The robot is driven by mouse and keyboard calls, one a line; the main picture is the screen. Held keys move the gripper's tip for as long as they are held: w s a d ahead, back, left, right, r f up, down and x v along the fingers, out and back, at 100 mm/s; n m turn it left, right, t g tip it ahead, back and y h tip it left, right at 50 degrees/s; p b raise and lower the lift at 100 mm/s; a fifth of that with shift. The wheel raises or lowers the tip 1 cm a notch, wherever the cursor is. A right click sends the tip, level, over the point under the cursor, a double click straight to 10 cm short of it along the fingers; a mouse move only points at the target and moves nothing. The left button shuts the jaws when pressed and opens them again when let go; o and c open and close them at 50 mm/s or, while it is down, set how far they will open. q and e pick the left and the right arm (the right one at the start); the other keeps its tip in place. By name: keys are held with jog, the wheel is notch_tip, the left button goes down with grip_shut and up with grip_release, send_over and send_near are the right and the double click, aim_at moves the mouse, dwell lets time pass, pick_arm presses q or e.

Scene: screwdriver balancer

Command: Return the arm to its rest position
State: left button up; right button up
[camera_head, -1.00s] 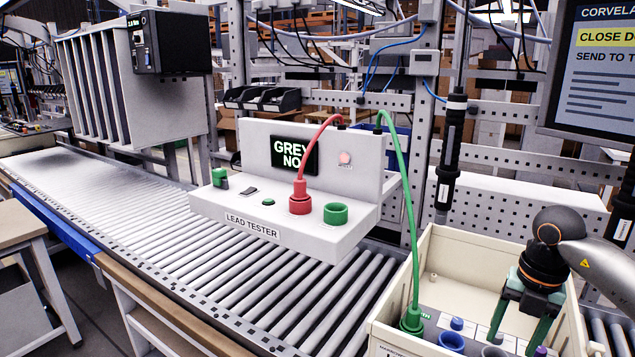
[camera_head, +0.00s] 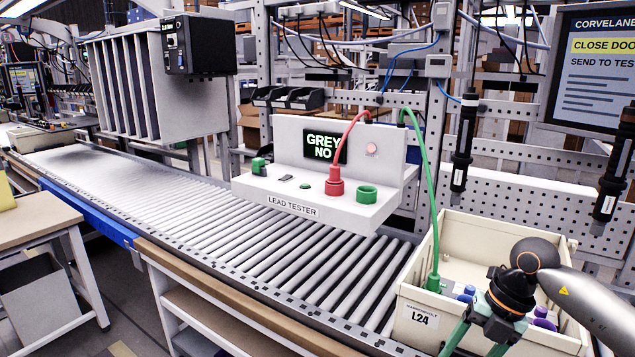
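My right gripper (camera_head: 476,348) enters from the right on a grey arm with a dark wrist. Its two green fingers are spread apart, with nothing seen between them. It is in front of the cream crate (camera_head: 425,318) labelled L24, overlapping its front wall in the picture. The fingertips are cut off by the bottom edge. My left gripper is not in view. The white lead tester (camera_head: 330,206) stands behind the roller conveyor's near rollers. A red plug (camera_head: 334,184) sits in its red socket; a green plug (camera_head: 433,283) stands in the crate.
Two dark screwdrivers hang upright, one behind the crate (camera_head: 463,142) and one at right (camera_head: 610,168). Blue and purple pieces (camera_head: 541,318) lie in the crate. The roller conveyor (camera_head: 215,235) is clear to the left. A green lead (camera_head: 426,170) arches from tester to crate.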

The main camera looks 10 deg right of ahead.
jog(key=s+a+r+m+t+y+p, duration=0.15)
jog(key=a+m+t+y, duration=0.3)
jog(key=a+y, duration=1.45)
notch_tip(320, 180, down, 10)
jog(key=d+r+m+t+h, duration=0.1)
jog(key=d+m+t+h, duration=0.1)
jog(key=m+t+h, duration=1.15)
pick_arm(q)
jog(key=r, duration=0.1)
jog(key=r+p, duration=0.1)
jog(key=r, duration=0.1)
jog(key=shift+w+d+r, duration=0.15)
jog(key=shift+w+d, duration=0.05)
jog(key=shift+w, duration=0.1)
pick_arm(e)
jog(key=s+d+f+m+g+h, duration=0.3)
jog(key=s+f+m+g+h, duration=0.4)
jog(key=s+f, duration=0.8)
notch_tip(320, 180, down, 2)
jog(key=m+g, duration=0.2)
jog(key=shift+s+d+m, duration=0.2)
jog(key=shift+s+m, duration=0.1)
jog(key=shift+m, duration=0.1)
